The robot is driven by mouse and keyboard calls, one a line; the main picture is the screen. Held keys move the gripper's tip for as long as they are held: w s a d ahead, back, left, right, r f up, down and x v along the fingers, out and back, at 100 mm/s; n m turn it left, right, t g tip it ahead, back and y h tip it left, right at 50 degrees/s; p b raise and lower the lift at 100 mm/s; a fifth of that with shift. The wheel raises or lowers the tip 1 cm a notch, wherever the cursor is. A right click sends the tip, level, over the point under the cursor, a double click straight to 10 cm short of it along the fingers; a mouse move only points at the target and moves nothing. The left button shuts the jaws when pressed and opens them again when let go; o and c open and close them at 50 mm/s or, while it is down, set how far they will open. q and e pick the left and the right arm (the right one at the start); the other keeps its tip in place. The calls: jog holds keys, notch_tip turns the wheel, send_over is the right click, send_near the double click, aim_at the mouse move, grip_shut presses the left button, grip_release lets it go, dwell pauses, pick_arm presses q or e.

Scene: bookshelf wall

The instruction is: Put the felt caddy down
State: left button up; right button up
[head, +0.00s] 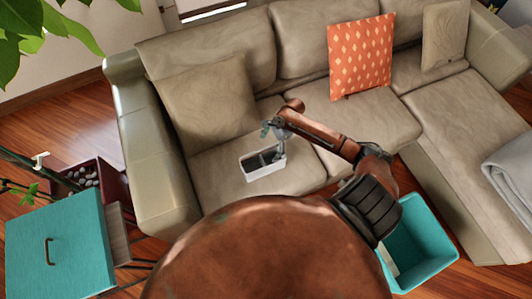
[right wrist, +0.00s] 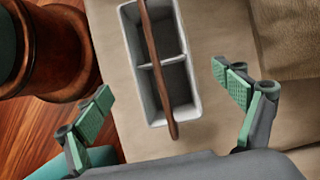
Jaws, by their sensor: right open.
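The felt caddy (head: 265,172) is a pale grey box with two compartments, resting on the sofa's left seat cushion near its front edge. In the right wrist view the caddy (right wrist: 190,75) shows its divider and a brown bar handle (right wrist: 156,62) running lengthwise over it. My right gripper (head: 276,131) is at the caddy's top in the head view. In the right wrist view my right gripper (right wrist: 163,86) is open, its green-padded fingers wide apart on either side of the caddy, touching neither wall nor handle. My left gripper is not in view.
The beige sofa (head: 155,170) has an orange patterned cushion (head: 361,55) and a beige cushion (head: 205,103) behind the caddy. A teal bin (head: 425,245) stands on the floor at right. A teal cabinet (head: 50,235) stands at left. The middle seat is mostly clear.

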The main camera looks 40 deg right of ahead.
jog(key=shift+v, duration=1.35)
